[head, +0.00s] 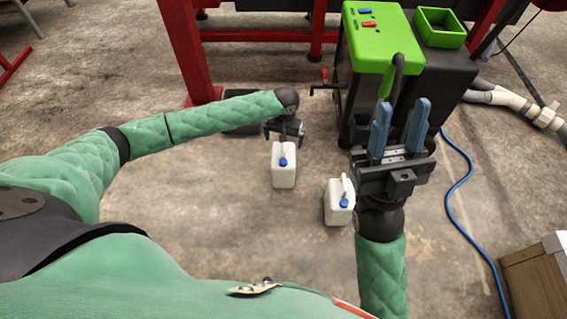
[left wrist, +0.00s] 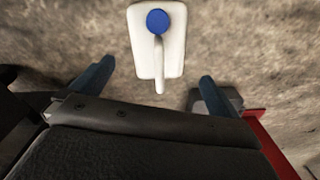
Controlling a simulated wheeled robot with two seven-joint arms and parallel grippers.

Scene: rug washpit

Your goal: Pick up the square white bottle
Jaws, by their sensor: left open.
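Two white bottles with blue caps and handles stand on the floor. One white bottle (head: 284,172) is at the middle, just in front of my left gripper (head: 285,132); the other white bottle (head: 337,209) stands to its right and nearer. Both look boxy; I cannot tell for certain which is the square one. In the left wrist view, one white bottle (left wrist: 174,55) lies mostly beyond the open, empty fingers of my left gripper (left wrist: 156,75), its handle end reaching between them in the picture. My right gripper (head: 400,128) is open and empty, fingers upward in the picture.
A green and black machine (head: 383,55) stands behind my right gripper. A red frame (head: 190,60) is at the back. A blue hose (head: 458,190) runs along the right, near a wooden box (head: 535,275). The floor left of the bottles is clear.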

